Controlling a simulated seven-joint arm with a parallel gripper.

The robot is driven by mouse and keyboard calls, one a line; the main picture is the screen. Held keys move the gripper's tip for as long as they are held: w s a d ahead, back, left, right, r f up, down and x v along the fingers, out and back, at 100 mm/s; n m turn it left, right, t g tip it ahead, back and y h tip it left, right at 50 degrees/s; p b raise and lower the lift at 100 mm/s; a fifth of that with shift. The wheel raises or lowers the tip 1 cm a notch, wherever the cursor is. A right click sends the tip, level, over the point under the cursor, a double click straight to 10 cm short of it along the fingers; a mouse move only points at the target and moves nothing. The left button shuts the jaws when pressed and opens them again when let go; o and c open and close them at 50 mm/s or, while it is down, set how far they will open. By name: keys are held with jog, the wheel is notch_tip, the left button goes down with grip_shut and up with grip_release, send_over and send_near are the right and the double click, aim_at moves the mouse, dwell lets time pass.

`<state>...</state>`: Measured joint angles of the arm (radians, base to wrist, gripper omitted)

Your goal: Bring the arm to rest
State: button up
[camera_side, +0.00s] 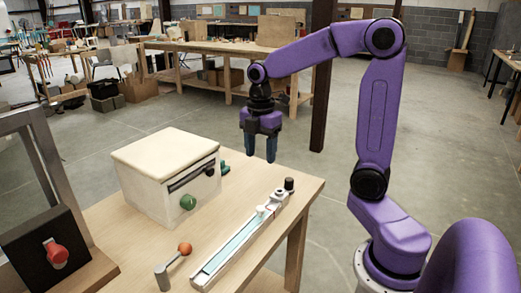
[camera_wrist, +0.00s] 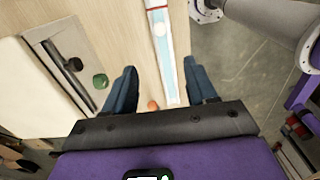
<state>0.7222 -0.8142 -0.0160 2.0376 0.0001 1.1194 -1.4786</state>
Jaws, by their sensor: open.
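My gripper (camera_side: 260,150) hangs from the purple arm above the table's far part, with its dark blue fingers pointing down. In the wrist view my gripper (camera_wrist: 160,90) has its two fingers wide apart with nothing held between them. The fingers are clear of the tabletop and touch nothing that I can see.
A wooden table (camera_side: 128,235) holds a cream box (camera_side: 150,195) with a green knob (camera_side: 188,202), a long rail (camera_side: 240,240) with a light blue strip, and an orange-balled lever (camera_side: 185,249). A black box (camera_side: 40,250) with a red knob stands at left.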

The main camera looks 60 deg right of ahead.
jog(key=s+a+f+m, duration=0.2)
jog(key=s+a, duration=0.3)
jog(key=s, duration=0.5)
jog(key=s+a+f+m, duration=0.3)
jog(key=s+a, duration=0.3)
jog(key=s, duration=0.5)
jog(key=shift+a, duration=0.3)
jog(key=shift+r, duration=0.1)
dwell(0.4)
